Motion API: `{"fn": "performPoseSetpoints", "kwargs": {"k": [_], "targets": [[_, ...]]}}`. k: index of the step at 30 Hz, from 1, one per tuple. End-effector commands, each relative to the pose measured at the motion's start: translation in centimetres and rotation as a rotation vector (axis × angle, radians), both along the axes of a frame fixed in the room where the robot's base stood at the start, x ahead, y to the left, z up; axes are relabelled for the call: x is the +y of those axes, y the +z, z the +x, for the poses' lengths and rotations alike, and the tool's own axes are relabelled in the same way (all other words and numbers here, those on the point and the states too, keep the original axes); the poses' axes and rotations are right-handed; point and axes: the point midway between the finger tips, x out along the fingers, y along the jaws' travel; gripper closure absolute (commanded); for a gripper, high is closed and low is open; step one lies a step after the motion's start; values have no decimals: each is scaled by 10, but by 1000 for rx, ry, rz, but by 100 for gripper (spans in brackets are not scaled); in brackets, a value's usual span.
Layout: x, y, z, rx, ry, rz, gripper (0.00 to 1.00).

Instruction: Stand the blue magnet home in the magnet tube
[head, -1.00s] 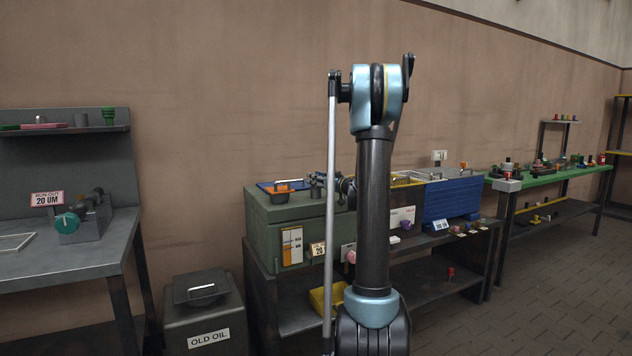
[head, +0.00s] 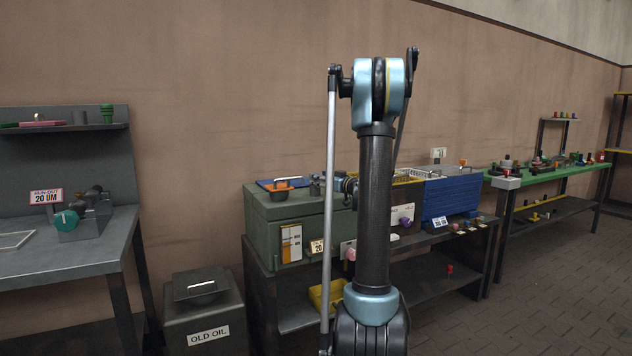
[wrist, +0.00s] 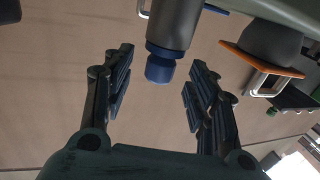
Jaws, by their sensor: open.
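In the wrist view, which is upside down, a grey cylinder (wrist: 178,22) with a dark blue band comes down from the top. A blue knob (wrist: 160,68) shows at its end, in line with it. They look like the magnet tube and the blue magnet's top; how deep the magnet sits is hidden. My gripper (wrist: 161,60) is open, with one finger on each side of the knob and a visible gap to both. In the head view, a small grey cylinder (head: 316,187) stands on the green cabinet; my arm hides much of the area beside it.
An orange-rimmed grey container (wrist: 262,42) with a wire handle is close by. A grey bench (head: 75,255) is at far left, a green-topped bench (head: 555,176) at right.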

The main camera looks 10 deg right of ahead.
Motion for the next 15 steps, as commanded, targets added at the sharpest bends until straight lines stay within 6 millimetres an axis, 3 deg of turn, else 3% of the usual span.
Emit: {"fn": "performPoseSetpoints", "kwargs": {"k": [9, 15], "targets": [[-34, -1, -51, 0, -3, 0, 47], [-45, -2, -68, 1, -2, -1, 47]]}}
